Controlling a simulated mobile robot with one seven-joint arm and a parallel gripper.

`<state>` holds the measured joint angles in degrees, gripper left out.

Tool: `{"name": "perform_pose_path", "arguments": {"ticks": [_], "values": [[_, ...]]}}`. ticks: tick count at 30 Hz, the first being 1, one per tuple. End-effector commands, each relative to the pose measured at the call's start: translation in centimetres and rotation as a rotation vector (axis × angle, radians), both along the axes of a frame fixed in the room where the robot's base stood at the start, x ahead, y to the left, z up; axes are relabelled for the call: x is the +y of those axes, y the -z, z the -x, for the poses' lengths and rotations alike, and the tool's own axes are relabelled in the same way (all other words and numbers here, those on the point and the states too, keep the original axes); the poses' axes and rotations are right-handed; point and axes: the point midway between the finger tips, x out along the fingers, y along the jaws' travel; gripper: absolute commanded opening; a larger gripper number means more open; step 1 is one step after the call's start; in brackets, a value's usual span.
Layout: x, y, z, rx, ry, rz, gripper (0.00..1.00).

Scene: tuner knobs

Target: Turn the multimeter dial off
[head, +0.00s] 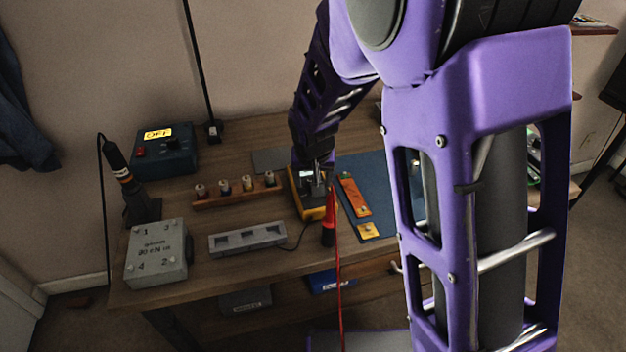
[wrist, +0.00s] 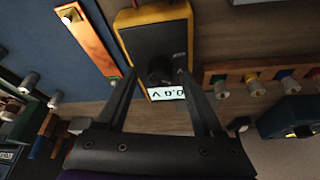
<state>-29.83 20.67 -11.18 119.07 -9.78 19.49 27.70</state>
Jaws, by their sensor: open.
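The multimeter (head: 308,204) has a yellow case and dark face and lies on the workbench in the head view, partly hidden by my arm and gripper. My gripper (wrist: 164,76) is open, with one finger on each side of the dial in the picture. I cannot tell whether the fingers touch it. The dial's pointer direction is too dark to read. In the head view my gripper (head: 316,168) is over the multimeter.
A red probe (head: 330,210) and its lead stand beside the multimeter. An orange strip (head: 353,194) lies on a blue mat (head: 375,170) to the right. A rack of spools (head: 235,190), a grey slotted block (head: 247,238) and a grey box (head: 156,253) are to the left.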

Motion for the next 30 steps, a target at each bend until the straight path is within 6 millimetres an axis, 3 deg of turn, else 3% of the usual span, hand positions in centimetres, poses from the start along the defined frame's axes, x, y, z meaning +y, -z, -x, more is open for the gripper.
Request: {"name": "perform_pose_path", "arguments": {"ticks": [4, 15, 30], "values": [[-0.01, -0.03, 0.01, 0.000, 0.000, 0.000, 0.65], [-0.02, -0.02, 0.03, 0.001, 0.000, 0.001, 0.00], [-0.27, -0.07, 0.04, 0.003, -0.084, 0.000, 0.00]]}}
